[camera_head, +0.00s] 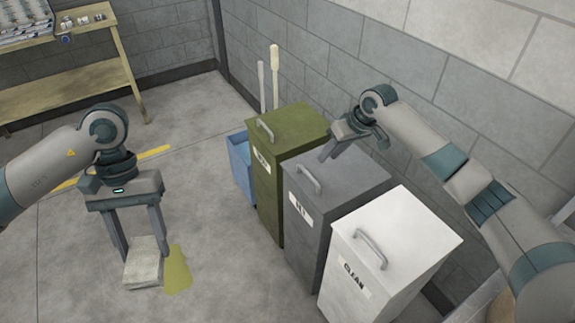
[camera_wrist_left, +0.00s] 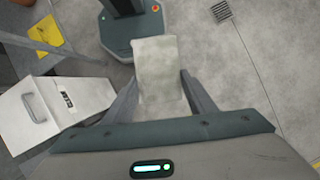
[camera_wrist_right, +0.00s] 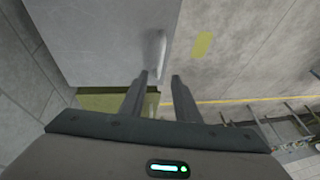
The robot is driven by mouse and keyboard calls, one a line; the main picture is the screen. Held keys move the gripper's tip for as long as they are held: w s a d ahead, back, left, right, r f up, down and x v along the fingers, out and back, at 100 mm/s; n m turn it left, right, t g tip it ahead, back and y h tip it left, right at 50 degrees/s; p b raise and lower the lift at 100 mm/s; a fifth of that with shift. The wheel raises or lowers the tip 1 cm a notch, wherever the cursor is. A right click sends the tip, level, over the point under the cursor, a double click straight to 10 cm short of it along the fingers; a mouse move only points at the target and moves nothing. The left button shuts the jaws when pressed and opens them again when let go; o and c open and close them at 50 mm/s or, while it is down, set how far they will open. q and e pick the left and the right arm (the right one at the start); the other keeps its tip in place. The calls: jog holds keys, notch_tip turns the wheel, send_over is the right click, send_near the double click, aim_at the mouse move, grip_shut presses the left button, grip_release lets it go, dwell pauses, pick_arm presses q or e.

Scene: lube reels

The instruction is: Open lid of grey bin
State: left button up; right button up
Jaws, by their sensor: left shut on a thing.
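The grey bin (camera_head: 300,235) stands between the green and white bins, its lid (camera_head: 350,180) down. Its bar handle (camera_head: 309,180) is on the lid's front edge. My right gripper (camera_head: 324,157) is over the back part of this lid, open and empty.
The green bin (camera_head: 265,195) and white bin (camera_head: 350,270), both lidded, flank the grey one closely. A blue bin (camera_head: 240,165) stands beyond. A block wall (camera_head: 340,55) runs behind them. A yellowish patch (camera_head: 177,272) lies on the floor. A wooden bench (camera_head: 70,80) is at back left.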

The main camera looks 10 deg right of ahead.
aim_at(310, 175)
pick_arm(q)
jog(key=shift+s+a, duration=0.1)
jog(key=shift+s, duration=0.05)
pick_arm(e)
jog(key=shift+s+r, duration=0.1)
jog(key=shift+s, duration=0.05)
